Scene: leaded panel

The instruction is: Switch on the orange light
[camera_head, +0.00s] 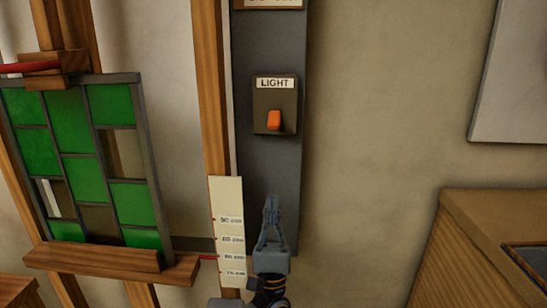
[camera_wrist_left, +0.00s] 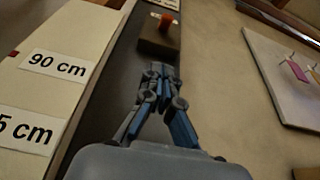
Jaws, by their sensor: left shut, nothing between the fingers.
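The orange light switch (camera_head: 274,120) is a small orange lever on a dark square plate (camera_head: 262,97) labelled "LIGHT". The plate is fixed to a dark grey vertical board on the wall. My left gripper (camera_head: 271,201) is below the switch in the head view, shut and empty, its fingers pointing up toward it. In the left wrist view the switch (camera_wrist_left: 167,20) stands out from its plate (camera_wrist_left: 159,42), just beyond the closed fingertips (camera_wrist_left: 157,70). A gap shows between fingertips and plate. My right gripper is not in view.
A height scale (camera_head: 228,225) with cm labels stands just left of my left gripper. A green leaded panel (camera_head: 75,170) rests on a wooden easel (camera_head: 110,260) at the left. A wooden cabinet (camera_head: 470,240) is at the lower right.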

